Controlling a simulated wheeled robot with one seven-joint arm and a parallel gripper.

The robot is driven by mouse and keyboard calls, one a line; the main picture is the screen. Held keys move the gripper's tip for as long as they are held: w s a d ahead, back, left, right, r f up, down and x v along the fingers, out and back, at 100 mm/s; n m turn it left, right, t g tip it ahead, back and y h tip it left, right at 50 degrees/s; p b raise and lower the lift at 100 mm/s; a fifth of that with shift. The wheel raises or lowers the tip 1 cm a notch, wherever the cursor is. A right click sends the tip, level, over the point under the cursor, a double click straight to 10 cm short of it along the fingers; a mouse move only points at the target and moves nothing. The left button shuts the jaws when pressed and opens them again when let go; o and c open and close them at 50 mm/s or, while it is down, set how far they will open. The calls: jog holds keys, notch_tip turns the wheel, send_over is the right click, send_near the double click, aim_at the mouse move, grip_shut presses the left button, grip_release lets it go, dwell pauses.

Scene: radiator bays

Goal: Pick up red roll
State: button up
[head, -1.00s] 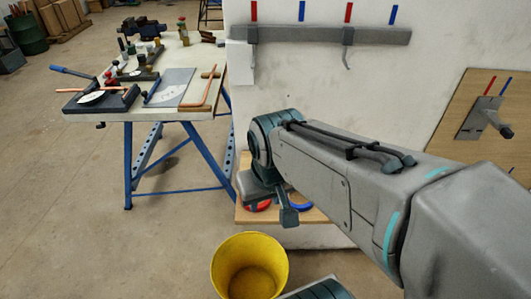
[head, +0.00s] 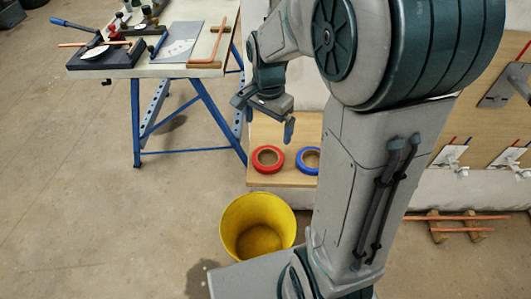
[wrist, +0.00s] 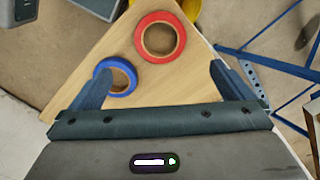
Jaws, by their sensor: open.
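The red roll (head: 268,159) is a ring of red tape with a brown core, lying flat on a light wooden board (head: 263,128). In the wrist view the red roll (wrist: 160,37) sits ahead of and between my open fingers, apart from both. A blue roll (head: 308,160) lies to its right in the head view. In the wrist view the blue roll (wrist: 119,78) is close to my left finger, which overlaps part of it. My gripper (head: 270,115) is above the board, open and empty; both fingers (wrist: 161,85) show in the wrist view.
A yellow bucket (head: 257,226) stands on the floor in front of the board. A workbench (head: 150,68) with blue legs and copper pipe stands to the left. Copper pipes (head: 465,229) lie at the right. The floor at left is clear.

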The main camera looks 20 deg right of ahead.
aim_at(267, 162)
notch_tip(267, 162, down, 13)
jog(key=shift+r, duration=0.1)
jog(key=c, duration=0.8)
